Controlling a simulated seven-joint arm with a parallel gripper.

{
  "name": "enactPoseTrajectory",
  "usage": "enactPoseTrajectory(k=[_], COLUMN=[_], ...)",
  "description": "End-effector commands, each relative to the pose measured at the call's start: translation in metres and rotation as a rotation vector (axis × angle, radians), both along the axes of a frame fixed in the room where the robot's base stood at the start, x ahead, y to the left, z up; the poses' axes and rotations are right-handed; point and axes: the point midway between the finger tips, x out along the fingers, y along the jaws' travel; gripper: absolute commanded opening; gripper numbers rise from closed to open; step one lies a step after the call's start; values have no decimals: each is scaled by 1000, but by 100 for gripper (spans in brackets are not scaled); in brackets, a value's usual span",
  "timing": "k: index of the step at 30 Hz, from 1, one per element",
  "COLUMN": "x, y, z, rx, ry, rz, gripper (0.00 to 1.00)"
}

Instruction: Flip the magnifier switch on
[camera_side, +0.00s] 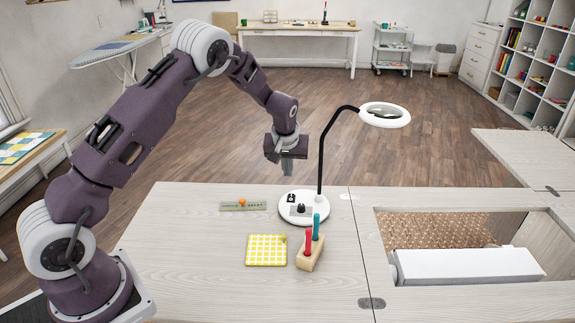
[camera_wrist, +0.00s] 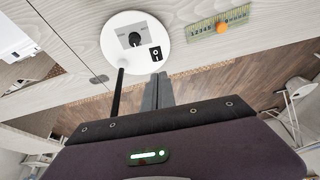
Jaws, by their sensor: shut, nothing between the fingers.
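The magnifier lamp has a white round base (camera_side: 318,217), a bent black arm and a white ring head (camera_side: 385,115). The base also shows in the wrist view (camera_wrist: 112,52). On it are a black rocker switch with white marks (camera_side: 291,198), seen also in the wrist view (camera_wrist: 155,53), and a black knob (camera_side: 301,208) on a grey plate. I cannot tell which way the rocker is tipped. My gripper (camera_side: 284,171) is shut and empty. It hangs near the table's back edge, behind the base and apart from it. Its fingers show in the wrist view (camera_wrist: 159,90).
A green ruler with an orange ball (camera_side: 243,204) lies left of the base. A yellow checked pad (camera_side: 266,250) and a wooden block (camera_side: 310,256) with red and teal handles stand in front. The lamp's black arm (camera_side: 322,160) rises right of my gripper. An open cabinet well (camera_side: 440,232) is at right.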

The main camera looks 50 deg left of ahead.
Motion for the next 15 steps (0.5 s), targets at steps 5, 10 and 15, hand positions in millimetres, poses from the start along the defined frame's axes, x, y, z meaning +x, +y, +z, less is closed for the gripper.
enactPoseTrajectory(k=[5,10,15], x=[-6,-7,-7], y=[-5,-6,-6], z=[20,23,23], rx=[0,1,1], ry=[0,1,1], rz=[0,0,0], gripper=[0,0,0])
